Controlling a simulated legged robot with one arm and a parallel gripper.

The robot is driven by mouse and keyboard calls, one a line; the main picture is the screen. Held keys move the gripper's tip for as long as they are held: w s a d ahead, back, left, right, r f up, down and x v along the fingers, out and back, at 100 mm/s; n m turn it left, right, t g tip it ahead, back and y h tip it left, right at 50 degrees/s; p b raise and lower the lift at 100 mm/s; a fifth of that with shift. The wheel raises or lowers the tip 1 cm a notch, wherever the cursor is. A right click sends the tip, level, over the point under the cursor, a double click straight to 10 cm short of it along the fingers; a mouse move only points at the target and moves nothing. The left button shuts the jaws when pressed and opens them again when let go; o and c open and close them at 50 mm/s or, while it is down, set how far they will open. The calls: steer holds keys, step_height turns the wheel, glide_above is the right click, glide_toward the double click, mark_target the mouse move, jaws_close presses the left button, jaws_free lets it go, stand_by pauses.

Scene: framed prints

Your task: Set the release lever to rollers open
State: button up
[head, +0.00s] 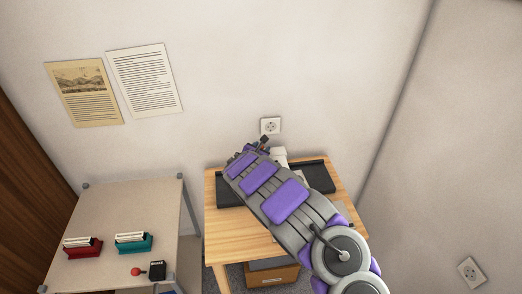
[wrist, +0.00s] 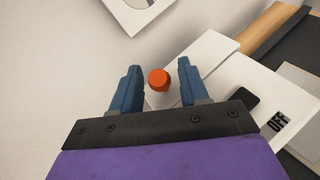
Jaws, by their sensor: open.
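An orange-red round knob (wrist: 158,79), apparently the tip of the release lever, shows in the wrist view beside a white machine body (wrist: 206,55). My gripper (wrist: 160,70) is open, with its two blue fingers on either side of the knob in the picture. A gap shows on each side, and I cannot tell the depth between them. The lever's shaft is hidden, so its setting cannot be read. In the head view my gripper (head: 262,143) is over the back of the wooden table, and my arm hides most of the machine; a white part (head: 279,155) shows.
Dark flat parts (head: 318,176) flank the machine. A beige table (head: 130,212) at left holds red (head: 82,250) and teal (head: 133,245) holders and a black box (head: 157,270).

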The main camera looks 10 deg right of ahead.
jaws_close()
stand_by(0.5)
steer(key=shift+d+t, duration=0.15)
steer(key=shift+t, duration=0.15)
steer(key=shift+s, duration=0.1)
steer(key=shift+s+f+t, duration=0.15)
steer(key=shift+f+t, duration=0.05)
steer(key=shift+t, duration=0.2)
jaws_free()
